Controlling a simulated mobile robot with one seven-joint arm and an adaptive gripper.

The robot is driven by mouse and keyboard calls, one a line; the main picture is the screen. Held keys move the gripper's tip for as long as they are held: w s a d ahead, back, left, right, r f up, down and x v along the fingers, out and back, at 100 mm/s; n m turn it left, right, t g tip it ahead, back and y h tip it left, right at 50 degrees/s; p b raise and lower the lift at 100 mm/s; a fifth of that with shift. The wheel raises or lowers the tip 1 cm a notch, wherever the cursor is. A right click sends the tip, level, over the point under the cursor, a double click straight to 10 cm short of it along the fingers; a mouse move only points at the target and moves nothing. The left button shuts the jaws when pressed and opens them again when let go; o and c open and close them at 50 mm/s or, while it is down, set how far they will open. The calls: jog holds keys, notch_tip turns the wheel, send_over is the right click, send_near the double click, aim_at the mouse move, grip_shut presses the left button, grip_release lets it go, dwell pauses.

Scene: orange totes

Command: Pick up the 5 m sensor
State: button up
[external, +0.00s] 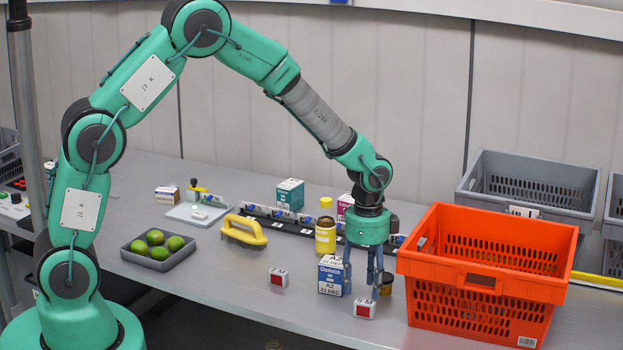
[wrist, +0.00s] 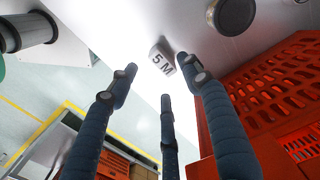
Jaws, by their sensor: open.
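The 5 m sensor is a small white block marked "5 M" (wrist: 161,60), seen in the wrist view just beyond my fingertips. In the external view it appears to be the small white and red block (external: 365,309) near the table's front edge. My gripper (external: 373,280) points down just above and behind that block, with its blue-grey fingers spread. In the wrist view my gripper (wrist: 160,76) has three fingers apart with nothing between them. I cannot tell whether a fingertip touches the block.
An orange tote (external: 480,265) stands close to the right. A blue-white box (external: 334,276) is close on the left and a dark jar (external: 386,284) just right of my fingers. Another small red-white block (external: 278,277) lies further left. Bare table lies between that block and the lime tray (external: 160,262).

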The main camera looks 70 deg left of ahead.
aim_at(364, 303)
jog(key=shift+f, duration=0.7)
jog(key=shift+d+f+b, duration=0.1)
jog(key=shift+f+b, duration=0.6)
jog(key=shift+f, duration=1.9)
grip_shut()
